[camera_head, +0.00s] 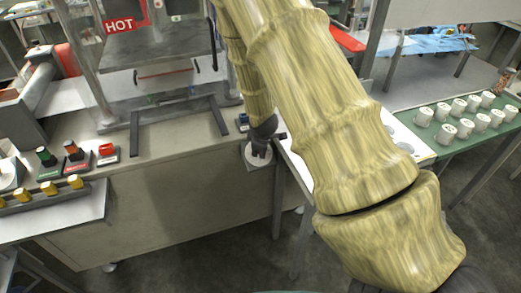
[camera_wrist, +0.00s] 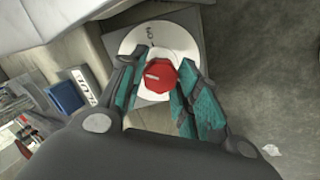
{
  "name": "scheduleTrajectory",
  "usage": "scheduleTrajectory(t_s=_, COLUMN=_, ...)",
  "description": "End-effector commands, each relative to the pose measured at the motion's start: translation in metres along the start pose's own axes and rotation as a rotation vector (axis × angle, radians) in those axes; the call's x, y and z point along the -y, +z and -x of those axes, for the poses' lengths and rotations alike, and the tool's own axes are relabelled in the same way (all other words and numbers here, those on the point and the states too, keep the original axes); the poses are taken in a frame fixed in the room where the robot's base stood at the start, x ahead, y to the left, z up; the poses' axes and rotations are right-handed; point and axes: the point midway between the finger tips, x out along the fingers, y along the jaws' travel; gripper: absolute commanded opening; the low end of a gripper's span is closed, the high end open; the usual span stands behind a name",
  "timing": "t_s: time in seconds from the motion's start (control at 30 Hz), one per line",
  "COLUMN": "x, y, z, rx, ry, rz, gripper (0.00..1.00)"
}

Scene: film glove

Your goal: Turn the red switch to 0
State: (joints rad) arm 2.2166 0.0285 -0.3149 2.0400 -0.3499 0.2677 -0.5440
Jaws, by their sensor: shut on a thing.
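The red switch (camera_wrist: 159,74) is an octagonal knob on a round white dial (camera_wrist: 173,36) with a grey square plate under it. A short white line on the knob points to the left in the wrist view. A small dark mark shows at the dial's top edge, too blurred to read surely. My gripper (camera_wrist: 158,68) has its teal-padded fingers on both sides of the knob and is shut on it. In the head view, my gripper (camera_head: 259,150) covers the knob, and only the white dial's rim (camera_head: 254,159) shows on the machine's front corner.
A blue box (camera_wrist: 66,96) sits left of the dial in the wrist view. Red and green push buttons (camera_head: 107,149) and several yellow knobs (camera_head: 50,187) are at the left of the machine. White cups (camera_head: 465,127) stand on a green table at the right. A metal frame stands behind the dial.

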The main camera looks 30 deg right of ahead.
Motion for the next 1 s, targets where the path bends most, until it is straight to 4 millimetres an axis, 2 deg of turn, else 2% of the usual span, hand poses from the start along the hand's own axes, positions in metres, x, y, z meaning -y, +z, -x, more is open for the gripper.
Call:
scheduleTrajectory(t_s=0.5, x=0.0022, y=0.0001, z=-0.0013, rx=0.001, ry=0.056, rz=0.425, gripper=0.09)
scheduleTrajectory(t_s=1.0, x=0.0021, y=0.0001, z=-0.0001, rx=-0.001, ry=0.075, rz=0.573, gripper=0.09)
